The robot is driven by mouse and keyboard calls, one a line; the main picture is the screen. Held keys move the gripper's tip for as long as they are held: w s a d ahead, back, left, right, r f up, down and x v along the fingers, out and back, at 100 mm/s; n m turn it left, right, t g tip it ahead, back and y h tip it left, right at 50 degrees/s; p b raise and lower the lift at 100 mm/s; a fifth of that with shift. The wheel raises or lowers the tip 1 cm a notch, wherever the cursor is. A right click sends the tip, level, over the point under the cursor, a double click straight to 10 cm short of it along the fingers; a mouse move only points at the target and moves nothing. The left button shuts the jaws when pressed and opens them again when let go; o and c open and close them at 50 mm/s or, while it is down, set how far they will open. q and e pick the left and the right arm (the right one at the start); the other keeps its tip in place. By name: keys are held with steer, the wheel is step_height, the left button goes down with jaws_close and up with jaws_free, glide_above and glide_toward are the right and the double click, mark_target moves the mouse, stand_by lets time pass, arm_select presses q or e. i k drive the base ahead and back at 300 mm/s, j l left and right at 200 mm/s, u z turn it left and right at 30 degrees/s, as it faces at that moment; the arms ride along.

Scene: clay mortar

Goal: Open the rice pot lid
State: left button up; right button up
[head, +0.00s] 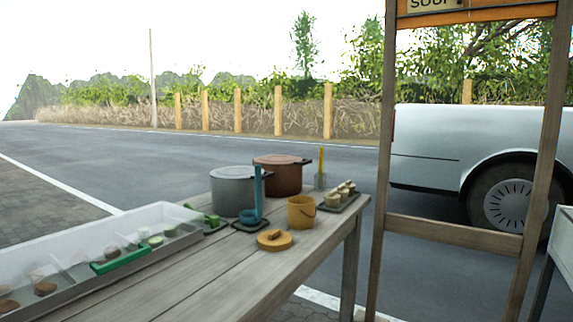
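A large grey pot (232,193) stands toward the far end of the wooden table (205,272), its grey lid on top. A reddish-brown pot (283,178) with a lid on it stands just behind and to the right, partly hidden by the grey pot. I cannot tell which of these is the rice pot. A small yellow-orange pot (301,214) with a handle stands nearer the right edge. A round yellow-orange lid-like disc (274,241) lies flat on the table in front of it. Neither of my grippers shows in the head view.
A blue upright tool on a dark base (252,215) stands before the grey pot. A small tray (338,204) holds pale pieces. A wooden post (383,160) rises beyond the right edge.

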mark_target(272, 159)
steer(key=i+l+u, duration=0.15)
steer(key=u, duration=0.3)
steer(key=i+l+u, duration=0.3)
steer(key=u, duration=0.15)
